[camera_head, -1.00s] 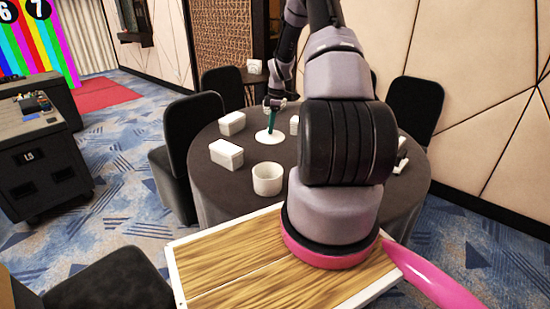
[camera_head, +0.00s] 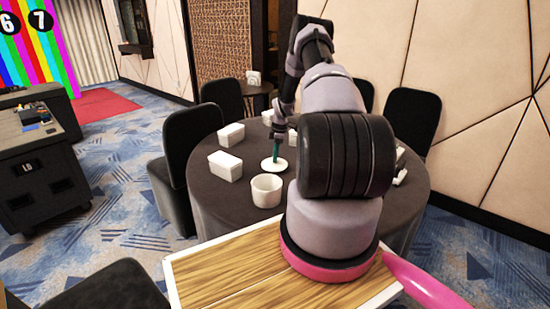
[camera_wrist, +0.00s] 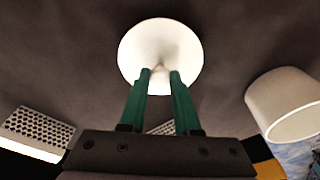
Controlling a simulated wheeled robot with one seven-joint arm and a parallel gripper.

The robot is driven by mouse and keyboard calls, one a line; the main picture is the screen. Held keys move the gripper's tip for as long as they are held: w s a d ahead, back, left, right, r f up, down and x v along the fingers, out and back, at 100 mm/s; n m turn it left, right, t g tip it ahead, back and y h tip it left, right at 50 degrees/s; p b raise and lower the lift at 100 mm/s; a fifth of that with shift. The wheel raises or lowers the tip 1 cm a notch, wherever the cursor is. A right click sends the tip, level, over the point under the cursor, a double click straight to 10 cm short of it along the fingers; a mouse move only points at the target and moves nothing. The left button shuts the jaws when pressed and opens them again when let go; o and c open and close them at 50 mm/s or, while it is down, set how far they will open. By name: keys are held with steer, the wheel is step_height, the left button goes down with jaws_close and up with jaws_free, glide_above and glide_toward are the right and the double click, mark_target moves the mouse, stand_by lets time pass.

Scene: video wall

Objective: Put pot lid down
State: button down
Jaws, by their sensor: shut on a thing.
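The pot lid (camera_head: 274,165) is a white round disc. It is at or just above the dark round table (camera_head: 232,203), behind the white pot (camera_head: 266,190); I cannot tell whether it touches the cloth. My gripper (camera_head: 277,153) reaches down from above, its green fingers at the lid's middle. In the wrist view the lid (camera_wrist: 160,42) lies beyond the green fingertips of my gripper (camera_wrist: 160,72), which are shut on its small knob. The pot (camera_wrist: 288,103) stands apart, to the right there.
White boxes (camera_head: 225,165) and (camera_head: 231,135) stand on the table left of the lid. Black chairs (camera_head: 194,130) and (camera_head: 412,118) surround the table. Bare cloth lies around the lid. My arm hides part of the table's right side.

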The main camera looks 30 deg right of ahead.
steer(key=shift+f, duration=0.35)
steer(key=shift+f, duration=0.2)
steer(key=c, duration=0.6)
jaws_free()
steer(key=shift+r, duration=0.15)
